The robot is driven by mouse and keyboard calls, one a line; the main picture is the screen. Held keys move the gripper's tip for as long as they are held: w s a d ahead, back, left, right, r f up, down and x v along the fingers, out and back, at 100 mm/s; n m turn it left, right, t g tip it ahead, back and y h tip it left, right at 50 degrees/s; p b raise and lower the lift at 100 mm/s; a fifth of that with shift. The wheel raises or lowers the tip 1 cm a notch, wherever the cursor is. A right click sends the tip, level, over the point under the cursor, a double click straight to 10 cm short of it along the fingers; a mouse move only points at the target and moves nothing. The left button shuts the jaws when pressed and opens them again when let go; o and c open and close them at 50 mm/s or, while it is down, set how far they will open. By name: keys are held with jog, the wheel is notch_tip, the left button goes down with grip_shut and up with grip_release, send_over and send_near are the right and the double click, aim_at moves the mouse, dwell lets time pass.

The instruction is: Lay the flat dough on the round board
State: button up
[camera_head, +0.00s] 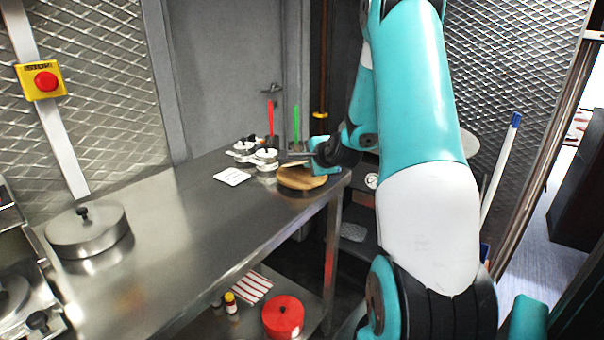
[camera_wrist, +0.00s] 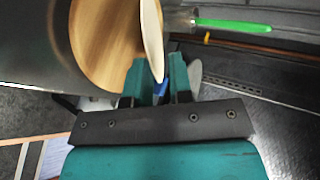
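The round board (camera_head: 302,180) is a light wooden disc on the far right end of the steel counter. It also shows large in the wrist view (camera_wrist: 100,45), left of the dough. The flat dough (camera_wrist: 151,38) is a pale, thin disc seen nearly edge-on. Its near end sits between the teal fingers of my gripper (camera_wrist: 158,82), which is shut on it. The dough overlaps the board's right edge in the wrist view; whether they touch I cannot tell. In the head view my gripper (camera_head: 318,158) is just above and right of the board, partly hidden by my arm.
A white card (camera_head: 232,176) and small lidded pots (camera_head: 265,158) stand left of the board. Red-handled (camera_head: 270,115) and green-handled (camera_head: 296,122) tools stand behind. The middle of the counter (camera_head: 180,225) is clear.

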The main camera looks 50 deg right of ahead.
jog(key=v, duration=0.8)
jog(key=shift+p, duration=0.4)
jog(key=shift+r, duration=0.1)
notch_tip(320, 180, up, 7)
jog(key=s+a+p, duration=0.1)
jog(key=s+p, duration=0.1)
jog(key=p, duration=0.3)
jog(key=shift+s+p, duration=0.25)
jog(key=shift+p, duration=0.1)
jog(key=shift+r, duration=0.1)
